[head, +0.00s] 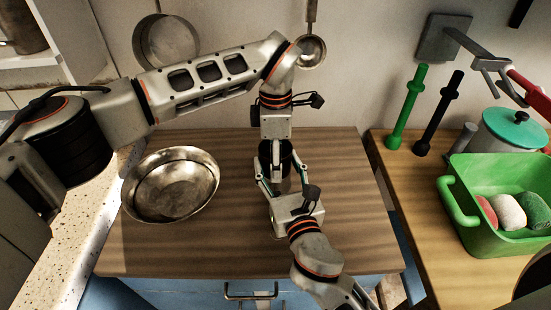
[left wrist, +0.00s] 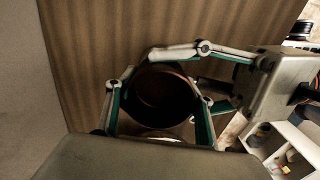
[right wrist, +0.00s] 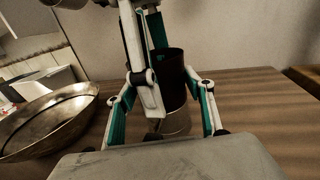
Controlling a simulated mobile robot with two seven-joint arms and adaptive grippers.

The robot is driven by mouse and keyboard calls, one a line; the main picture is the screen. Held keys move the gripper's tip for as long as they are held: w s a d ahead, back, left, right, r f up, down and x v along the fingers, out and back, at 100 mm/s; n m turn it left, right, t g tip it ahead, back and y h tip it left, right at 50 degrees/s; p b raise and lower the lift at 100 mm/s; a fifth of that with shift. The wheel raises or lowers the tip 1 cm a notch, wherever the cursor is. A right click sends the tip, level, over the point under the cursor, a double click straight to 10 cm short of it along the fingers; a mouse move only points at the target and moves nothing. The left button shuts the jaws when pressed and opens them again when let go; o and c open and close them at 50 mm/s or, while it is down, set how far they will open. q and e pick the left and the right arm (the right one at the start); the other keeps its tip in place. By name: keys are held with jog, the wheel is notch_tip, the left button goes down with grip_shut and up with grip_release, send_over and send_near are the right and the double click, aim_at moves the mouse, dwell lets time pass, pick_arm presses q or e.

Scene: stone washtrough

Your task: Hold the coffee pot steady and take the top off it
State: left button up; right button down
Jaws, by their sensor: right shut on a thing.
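The coffee pot stands upright on the wooden worktop (head: 230,245). In the right wrist view the coffee pot (right wrist: 173,82) has a dark upper part over a pale metal lower part. The left wrist view looks down on its round dark rim (left wrist: 160,92) and brown inner face; I cannot tell whether that is a hollow or a top. My right gripper (head: 281,186) is shut on the pot from the front, its fingers on both sides low down. My left gripper (head: 275,158) points down from above, its fingers apart on either side of the pot's upper part, which they partly hide.
A pan (head: 166,42) hangs behind. The worktop's front is clear.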

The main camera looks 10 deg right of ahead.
pick_arm(q)
jog(key=n, duration=0.5)
pick_arm(e)
jog(key=shift+d, duration=0.1)
pick_arm(q)
jog(key=shift+a, duration=0.15)
pick_arm(e)
jog(key=shift+w+d, duration=0.1)
jog(key=shift+d, duration=0.05)
dwell(0.8)
pick_arm(q)
jog(key=o, duration=1.2)
jog(key=shift+o, duration=0.2)
pick_arm(e)
jog(key=shift+a, duration=0.2)
